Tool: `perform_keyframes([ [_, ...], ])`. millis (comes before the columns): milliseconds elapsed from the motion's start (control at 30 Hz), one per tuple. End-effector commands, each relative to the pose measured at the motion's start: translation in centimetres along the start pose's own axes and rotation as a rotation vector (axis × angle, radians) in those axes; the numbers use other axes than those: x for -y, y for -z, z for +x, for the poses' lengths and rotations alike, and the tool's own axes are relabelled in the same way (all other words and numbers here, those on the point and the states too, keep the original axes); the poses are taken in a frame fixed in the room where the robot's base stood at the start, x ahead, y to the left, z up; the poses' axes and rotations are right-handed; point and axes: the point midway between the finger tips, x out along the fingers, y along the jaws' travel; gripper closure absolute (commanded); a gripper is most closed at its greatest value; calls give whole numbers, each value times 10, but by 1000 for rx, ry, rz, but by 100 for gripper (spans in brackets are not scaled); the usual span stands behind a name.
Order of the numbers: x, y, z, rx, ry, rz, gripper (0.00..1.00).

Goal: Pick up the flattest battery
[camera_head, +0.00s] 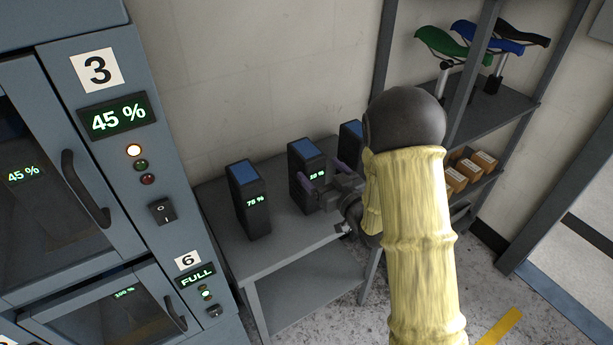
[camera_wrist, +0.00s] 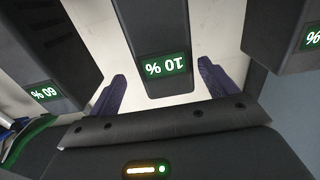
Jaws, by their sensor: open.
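Three upright dark batteries with blue tops stand on a grey table. In the head view, the left battery (camera_head: 248,200) reads about 75 %. The middle battery (camera_head: 305,158) has a display partly crowded by my gripper. In the wrist view, where the displays appear upside down, this middle battery (camera_wrist: 150,30) reads 10 %. The right battery (camera_head: 350,133) is mostly hidden behind my arm in the head view; it reads 60 % in the wrist view (camera_wrist: 50,60). My gripper (camera_head: 322,176) is open, its purple fingers on either side of the 10 % battery, with visible gaps.
The grey table (camera_head: 275,249) holds the batteries near the wall. A charging cabinet (camera_head: 135,60) stands at left, showing 45 % and FULL. A shelf rack at right holds bike saddles (camera_head: 500,38) and small boxes (camera_head: 472,168). Neighbouring batteries stand close on both sides.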

Motion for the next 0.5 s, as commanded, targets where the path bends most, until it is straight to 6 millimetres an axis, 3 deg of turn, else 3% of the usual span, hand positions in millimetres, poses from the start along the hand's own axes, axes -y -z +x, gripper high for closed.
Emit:
perform_keyframes([
  [133,0,0,13,0,-1,0,15],
  [500,1,0,16,0,1,0,15],
])
